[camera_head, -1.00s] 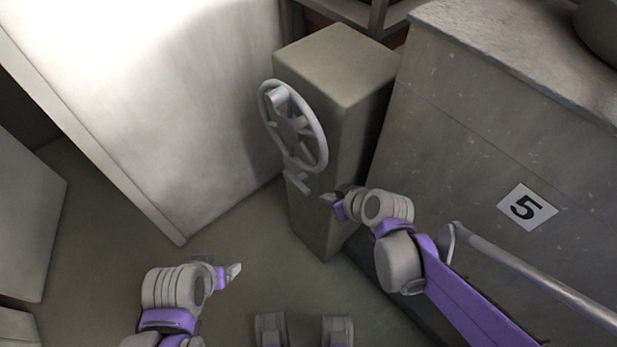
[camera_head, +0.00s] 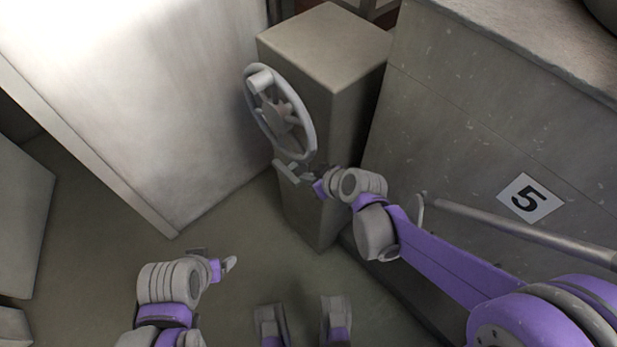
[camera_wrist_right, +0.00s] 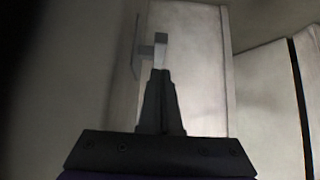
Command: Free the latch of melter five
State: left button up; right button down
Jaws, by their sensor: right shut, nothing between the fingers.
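A grey pedestal (camera_head: 335,100) carries a spoked handwheel (camera_head: 308,130) on its left face. Just below the wheel a small pale latch lever (camera_head: 286,172) sticks out. In the right wrist view a light-grey piece, seemingly the latch (camera_wrist_right: 160,42), stands just beyond my fingertips. My right gripper (camera_head: 307,177) is shut and empty, close to the right of the latch; whether it touches is unclear. Its shut fingers also show in the wrist view (camera_wrist_right: 160,85). My left gripper (camera_head: 231,263) hangs low over the floor, away from the pedestal; its jaw opening is unclear.
A large grey block with a "5" plate (camera_head: 530,198) stands right of the pedestal, with a metal rail (camera_head: 510,226) along its front. A tall pale panel (camera_head: 150,110) stands at the left. The floor (camera_head: 110,270) between is open.

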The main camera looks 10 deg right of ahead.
aim_at(289, 175)
jog(key=b+x, duration=0.1)
jog(key=x, duration=0.5)
jog(key=shift+w+a+f, duration=0.2)
jog(key=shift+w+f, duration=0.05)
